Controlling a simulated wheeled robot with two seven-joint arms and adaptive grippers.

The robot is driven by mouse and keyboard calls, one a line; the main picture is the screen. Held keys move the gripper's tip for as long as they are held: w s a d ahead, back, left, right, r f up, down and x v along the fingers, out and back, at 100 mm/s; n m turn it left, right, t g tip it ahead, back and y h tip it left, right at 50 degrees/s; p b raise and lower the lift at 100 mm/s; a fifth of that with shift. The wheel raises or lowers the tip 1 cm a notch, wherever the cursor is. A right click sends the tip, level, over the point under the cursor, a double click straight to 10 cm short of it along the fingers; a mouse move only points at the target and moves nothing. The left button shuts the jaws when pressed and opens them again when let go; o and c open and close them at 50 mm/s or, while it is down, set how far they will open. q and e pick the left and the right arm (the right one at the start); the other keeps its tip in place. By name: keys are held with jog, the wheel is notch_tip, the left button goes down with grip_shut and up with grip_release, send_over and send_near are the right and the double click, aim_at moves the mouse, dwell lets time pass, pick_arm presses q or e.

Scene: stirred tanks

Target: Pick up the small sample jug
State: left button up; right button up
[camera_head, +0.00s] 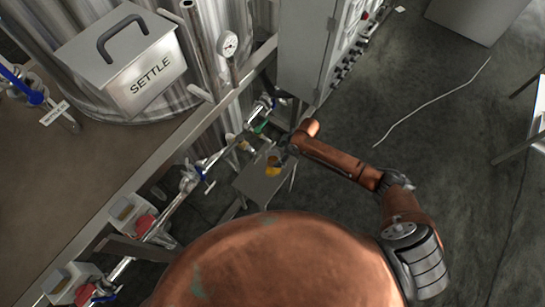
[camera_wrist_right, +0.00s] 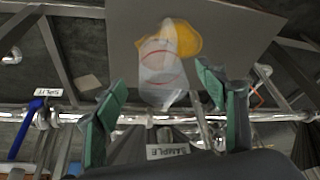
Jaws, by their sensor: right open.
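The small sample jug (camera_wrist_right: 160,68) is translucent with reddish line markings. It stands on a small grey table (camera_wrist_right: 235,22) in the right wrist view, ahead of my right gripper (camera_wrist_right: 161,84). The gripper's green-padded fingers are open, one on each side of the jug's lower part in the picture; contact cannot be made out. In the head view the right gripper (camera_head: 281,151) is above the small table (camera_head: 262,188), and the jug (camera_head: 273,161) is partly hidden beside it. My left gripper is not in view.
A pipe with valves (camera_head: 190,180) runs along the tank platform, close to the small table. A grey control cabinet (camera_head: 305,45) stands behind. The floor to the right is open, with a pale cable (camera_head: 430,105).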

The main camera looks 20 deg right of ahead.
jog(key=b, duration=0.2)
send_over(275, 159)
jog(key=s, duration=0.2)
notch_tip(275, 159, down, 4)
jog(key=shift+d+f, duration=0.1)
jog(key=shift+f, duration=0.1)
jog(key=shift+x, duration=1)
jog(key=shift+w+f, duration=0.15)
jog(key=c, duration=1.1)
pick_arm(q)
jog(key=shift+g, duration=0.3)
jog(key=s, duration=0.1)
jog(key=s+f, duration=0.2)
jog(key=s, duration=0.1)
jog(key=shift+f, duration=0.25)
pick_arm(e)
jog(key=shift+c, duration=1)
